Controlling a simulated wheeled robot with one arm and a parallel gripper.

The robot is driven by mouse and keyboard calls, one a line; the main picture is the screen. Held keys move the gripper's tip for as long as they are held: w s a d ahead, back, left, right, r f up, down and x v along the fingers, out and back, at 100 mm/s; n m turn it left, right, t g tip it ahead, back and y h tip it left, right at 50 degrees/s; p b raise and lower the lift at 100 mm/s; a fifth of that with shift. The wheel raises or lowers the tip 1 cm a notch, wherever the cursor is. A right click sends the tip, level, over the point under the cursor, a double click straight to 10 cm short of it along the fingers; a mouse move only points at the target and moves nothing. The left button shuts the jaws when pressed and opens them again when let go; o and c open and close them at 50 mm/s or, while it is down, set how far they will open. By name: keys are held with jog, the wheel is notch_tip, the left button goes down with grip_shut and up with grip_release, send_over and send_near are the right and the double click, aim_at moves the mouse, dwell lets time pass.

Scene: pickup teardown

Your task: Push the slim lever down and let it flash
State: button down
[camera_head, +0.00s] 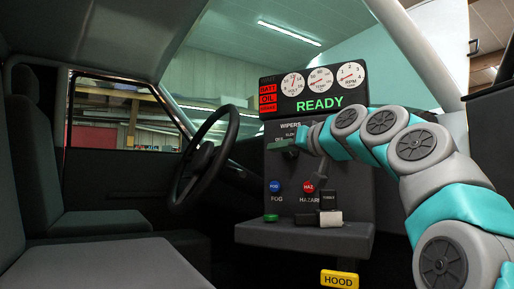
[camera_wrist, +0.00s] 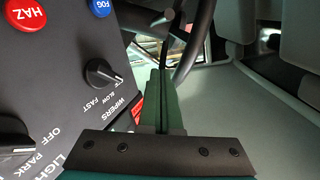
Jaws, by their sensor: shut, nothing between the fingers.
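My gripper (camera_head: 276,146) is shut and empty in front of the dash panel, to the right of the steering wheel. Its green fingers (camera_wrist: 163,74) point away into the cab in the wrist view. A thin dark bar (camera_wrist: 166,48) shows just beyond the fingertips there, beside the steering wheel rim. It may be the slim lever, but I cannot tell for sure, nor whether the fingers touch it. In the head view I cannot make out the lever. The display (camera_head: 320,104) above the panel shows a green READY.
The steering wheel (camera_head: 179,178) stands left of the panel (camera_head: 347,180). A blue FOG button (camera_head: 274,186), a red HAZ button (camera_head: 308,186) and small switches sit low on the panel. The wiper knob (camera_wrist: 103,73) is close left of my fingers. Seats (camera_head: 105,262) fill the left.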

jog(key=w+a+f+p, duration=0.1)
jog(key=w+a+f, duration=0.3)
jog(key=w+a, duration=0.3)
jog(key=shift+w, duration=0.3)
dwell(0.8)
jog(key=shift+a, duration=0.1)
notch_tip(320, 180, down, 3)
jog(key=b, duration=0.5)
jog(key=shift+w+a+t+y+b, duration=0.15)
jog(key=shift+t+y+b, duration=0.15)
jog(key=shift+t+b, duration=0.1)
jog(key=shift+r, duration=0.1)
jog(key=s+d+r, duration=0.3)
jog(key=s+d, duration=0.5)
jog(key=shift+s+r, duration=0.3)
jog(key=shift+r, duration=0.05)
